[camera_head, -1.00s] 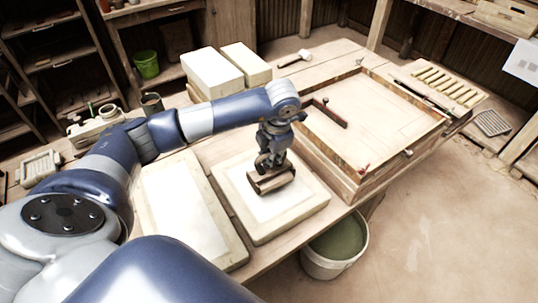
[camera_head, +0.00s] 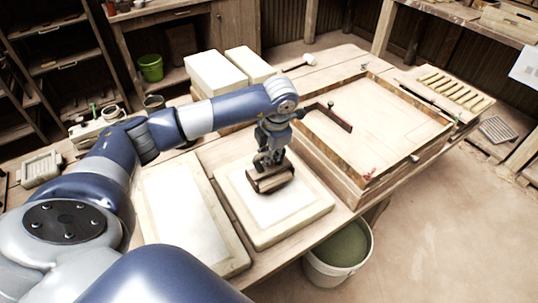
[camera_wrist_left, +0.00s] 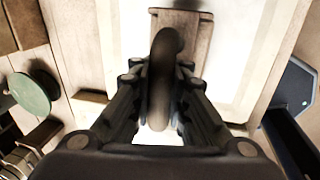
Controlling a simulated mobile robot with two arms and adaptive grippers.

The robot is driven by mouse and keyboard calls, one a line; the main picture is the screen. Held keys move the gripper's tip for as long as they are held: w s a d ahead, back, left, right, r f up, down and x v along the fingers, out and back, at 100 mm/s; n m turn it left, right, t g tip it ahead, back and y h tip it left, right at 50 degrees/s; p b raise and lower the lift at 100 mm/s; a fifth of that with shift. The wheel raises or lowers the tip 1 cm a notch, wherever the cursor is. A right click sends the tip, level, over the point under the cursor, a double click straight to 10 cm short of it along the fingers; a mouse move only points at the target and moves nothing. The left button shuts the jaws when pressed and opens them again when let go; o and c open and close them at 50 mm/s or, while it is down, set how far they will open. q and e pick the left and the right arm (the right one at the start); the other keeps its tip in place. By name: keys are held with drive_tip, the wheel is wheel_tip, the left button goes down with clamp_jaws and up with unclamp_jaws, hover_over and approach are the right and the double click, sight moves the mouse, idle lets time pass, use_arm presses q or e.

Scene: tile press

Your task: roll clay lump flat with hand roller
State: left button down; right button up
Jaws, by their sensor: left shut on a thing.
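The hand roller (camera_head: 272,180), a brown wooden tool with a dark curved handle, is over the pale slab (camera_head: 310,212). My left gripper (camera_head: 266,163) points down from above and is shut on its handle. The left wrist view shows the handle (camera_wrist_left: 164,48) between the fingers of my left gripper (camera_wrist_left: 160,92), and part of the roller's wooden body (camera_wrist_left: 188,24) beyond. I cannot tell whether the roller touches the slab. The clay lump cannot be made out in either view; the roller and gripper hide part of the slab. My right gripper is out of view.
A second pale slab (camera_head: 225,250) lies to the left. A shallow wooden frame (camera_head: 360,183) with a dark red bar (camera_head: 335,118) stands to the right. White blocks (camera_head: 213,72) stand behind. A bucket (camera_head: 345,268) is on the floor by the table's front edge.

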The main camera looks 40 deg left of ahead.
use_arm(q)
drive_tip(key=shift+s+d+f, duration=0.25)
drive_tip(key=shift+s+d, duration=0.15)
drive_tip(key=shift+d, duration=0.3)
drive_tip(key=shift+r, duration=0.1)
drive_tip(key=shift+w+a+r+p, duration=0.1)
drive_tip(key=shift+w+r+p, duration=0.05)
drive_tip(key=shift+r+p, duration=0.35)
drive_tip(key=p+v, duration=0.1)
drive_tip(key=v, duration=0.1)
drive_tip(key=a+p+v, duration=0.1)
drive_tip(key=v, duration=0.1)
drive_tip(key=p+v, duration=0.1)
drive_tip(key=v, duration=0.1)
drive_tip(key=shift+w+a+r, duration=0.1)
drive_tip(key=shift+w+a, duration=0.05)
drive_tip(key=shift+w, duration=0.15)
drive_tip(key=shift+d+b+x, duration=0.15)
drive_tip(key=shift+b+x, duration=0.85)
drive_tip(key=shift+x, duration=0.1)
drive_tip(key=shift+d+b+x, duration=0.15)
drive_tip(key=shift+b+x, duration=0.8)
drive_tip(key=shift+x, duration=0.15)
drive_tip(key=shift+f, duration=0.25)
